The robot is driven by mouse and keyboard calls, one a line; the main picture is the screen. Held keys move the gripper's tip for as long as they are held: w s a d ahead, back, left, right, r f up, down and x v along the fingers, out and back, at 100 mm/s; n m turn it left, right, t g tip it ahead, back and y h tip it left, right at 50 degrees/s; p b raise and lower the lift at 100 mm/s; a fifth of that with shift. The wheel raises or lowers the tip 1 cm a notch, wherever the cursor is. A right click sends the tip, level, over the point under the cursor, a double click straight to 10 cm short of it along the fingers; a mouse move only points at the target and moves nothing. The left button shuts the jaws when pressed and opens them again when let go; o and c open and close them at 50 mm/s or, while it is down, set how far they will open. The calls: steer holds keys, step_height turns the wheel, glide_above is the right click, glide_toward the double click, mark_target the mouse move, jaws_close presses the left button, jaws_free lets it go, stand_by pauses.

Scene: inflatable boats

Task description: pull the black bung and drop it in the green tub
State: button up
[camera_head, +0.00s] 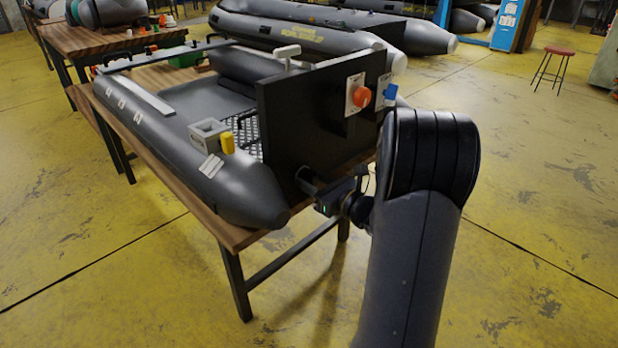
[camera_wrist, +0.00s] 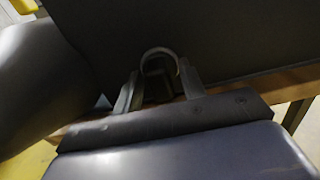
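The black bung (camera_wrist: 158,88) shows as a dark shape in the wrist view, in front of the boat's dark transom board (camera_wrist: 225,40). A pale arched rim (camera_wrist: 160,53) curves around its top. My gripper (camera_wrist: 159,72) has one finger on each side of the bung. The fingers stand apart, and thin gaps seem to show beside the bung. In the head view my gripper (camera_head: 312,186) is at the lower left of the transom (camera_head: 320,105), where it hides the bung. The green tub (camera_head: 186,57) is on the table beyond the boat, partly hidden.
The grey inflatable boat (camera_head: 165,140) lies on a wooden table (camera_head: 225,234). An orange knob (camera_head: 361,97) is on the transom.

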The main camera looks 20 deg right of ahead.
mark_target(315, 182)
jaws_close()
steer(key=shift+v, duration=3)
